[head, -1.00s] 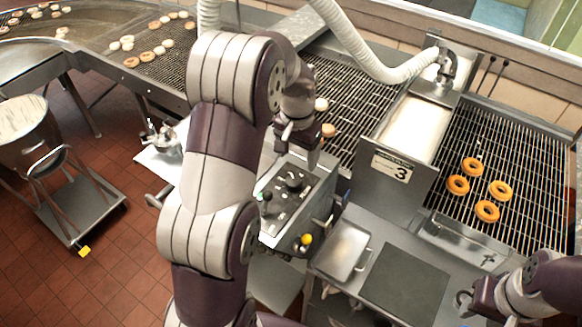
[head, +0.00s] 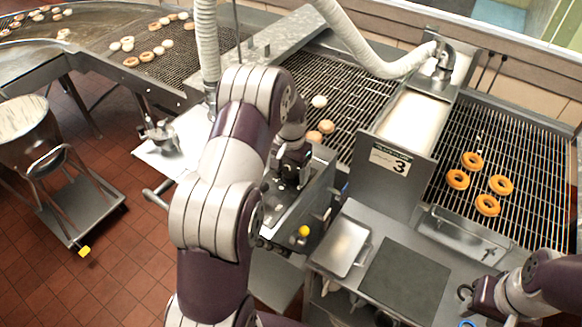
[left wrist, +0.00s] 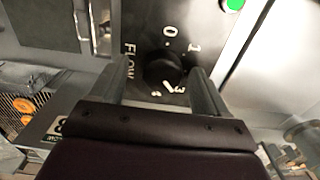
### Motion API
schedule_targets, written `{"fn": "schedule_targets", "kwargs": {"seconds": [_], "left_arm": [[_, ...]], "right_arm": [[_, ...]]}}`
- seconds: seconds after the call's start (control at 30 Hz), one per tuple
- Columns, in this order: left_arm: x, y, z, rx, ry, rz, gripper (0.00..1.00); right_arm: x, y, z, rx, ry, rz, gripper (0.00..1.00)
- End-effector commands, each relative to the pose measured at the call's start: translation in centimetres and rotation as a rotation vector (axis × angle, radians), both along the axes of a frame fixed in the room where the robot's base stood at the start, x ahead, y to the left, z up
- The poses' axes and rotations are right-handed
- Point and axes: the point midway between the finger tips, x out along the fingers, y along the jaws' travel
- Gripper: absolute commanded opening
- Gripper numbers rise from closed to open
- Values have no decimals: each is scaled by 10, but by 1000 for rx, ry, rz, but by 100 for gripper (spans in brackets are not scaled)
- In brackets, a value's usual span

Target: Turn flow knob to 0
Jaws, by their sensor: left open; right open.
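The black flow knob (left wrist: 163,70) shows on the control panel in the left wrist view, with "FLOW" printed beside it and the numbers 0, 1 and 3 around it. A white pointer mark shows at its lower edge, near the 3 and away from the 0. My left gripper (left wrist: 154,72) is open, one finger on each side of the knob; I cannot tell whether they touch it. In the head view my left gripper (head: 287,183) is down at the control box (head: 312,200) and hides the knob. My right gripper (head: 474,298) is open, at the lower right.
A green button (left wrist: 234,4) sits near the knob. A metal tray (head: 341,247) and a dark mat (head: 404,283) lie to the right. Donuts (head: 487,205) lie on the wire rack (head: 530,165).

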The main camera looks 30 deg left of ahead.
Motion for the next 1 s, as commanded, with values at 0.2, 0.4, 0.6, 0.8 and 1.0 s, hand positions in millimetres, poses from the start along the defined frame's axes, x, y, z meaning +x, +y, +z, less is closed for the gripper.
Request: {"fn": "schedule_targets", "kwargs": {"seconds": [0.2, 0.4, 0.6, 0.8, 1.0], "left_arm": [[0, 0, 0, 0, -1, 0, 53], [0, 0, 0, 1, -1, 0, 20], [1, 0, 0, 1, -2, 23, 20], [1, 0, 0, 1, -3, 116, 20], [1, 0, -1, 0, -4, 280, 20]], "right_arm": [[0, 0, -1, 0, 0, 0, 43], [0, 0, -1, 0, 0, 0, 43], [0, 0, -2, 0, 0, 0, 43], [0, 0, -7, 0, 0, 0, 43], [0, 0, -15, 0, 0, 0, 43]]}}
